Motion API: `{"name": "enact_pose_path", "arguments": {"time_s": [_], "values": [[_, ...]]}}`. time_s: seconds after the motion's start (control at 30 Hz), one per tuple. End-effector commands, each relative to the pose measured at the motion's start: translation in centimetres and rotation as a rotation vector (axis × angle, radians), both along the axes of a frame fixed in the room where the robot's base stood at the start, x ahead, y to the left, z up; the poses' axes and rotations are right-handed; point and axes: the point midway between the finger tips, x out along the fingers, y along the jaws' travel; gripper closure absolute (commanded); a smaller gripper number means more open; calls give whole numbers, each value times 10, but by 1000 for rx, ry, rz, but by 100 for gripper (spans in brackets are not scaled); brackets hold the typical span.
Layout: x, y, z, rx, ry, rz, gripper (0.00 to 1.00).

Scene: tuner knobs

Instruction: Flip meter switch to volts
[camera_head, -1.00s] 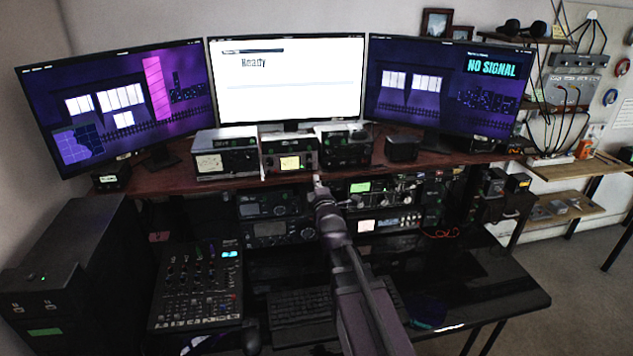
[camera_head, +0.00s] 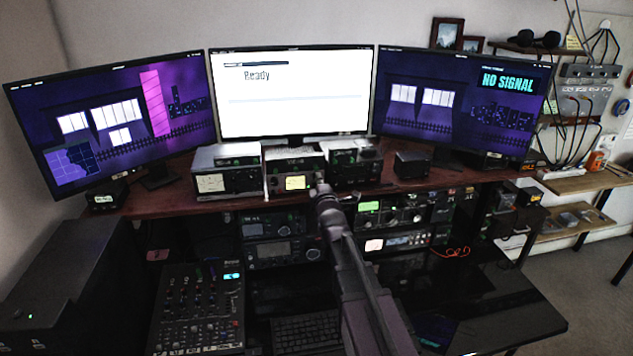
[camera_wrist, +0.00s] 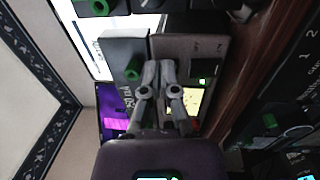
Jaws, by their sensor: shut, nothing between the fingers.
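The middle meter unit (camera_head: 312,173), a grey box with a lit yellow dial, stands on the raised wooden shelf between two other units. In the wrist view the lit dial (camera_wrist: 200,100) appears sideways, beside my fingers, with a green knob (camera_wrist: 132,72) on the other side. My gripper (camera_head: 322,187) is shut and empty, in front of the middle unit's lower right part. In the wrist view its fingertips (camera_wrist: 166,64) are together close over the unit's front face; I cannot tell whether they touch.
A left meter unit (camera_head: 240,181) and a right unit (camera_head: 345,172) flank the middle one closely. Three monitors stand behind, the middle one white (camera_head: 290,115). Radios (camera_head: 275,252) sit below the shelf. A mixer (camera_head: 200,315) is on the lower desk.

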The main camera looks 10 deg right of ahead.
Motion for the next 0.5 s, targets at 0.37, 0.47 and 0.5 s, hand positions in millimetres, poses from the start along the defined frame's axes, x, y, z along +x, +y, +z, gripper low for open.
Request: {"name": "enact_pose_path", "arguments": {"time_s": [0.37,0.47,0.5], "values": [[3,9,1,1,0,11,100],[12,10,6,1,-1,12,100],[11,10,7,0,-2,12,100]]}}
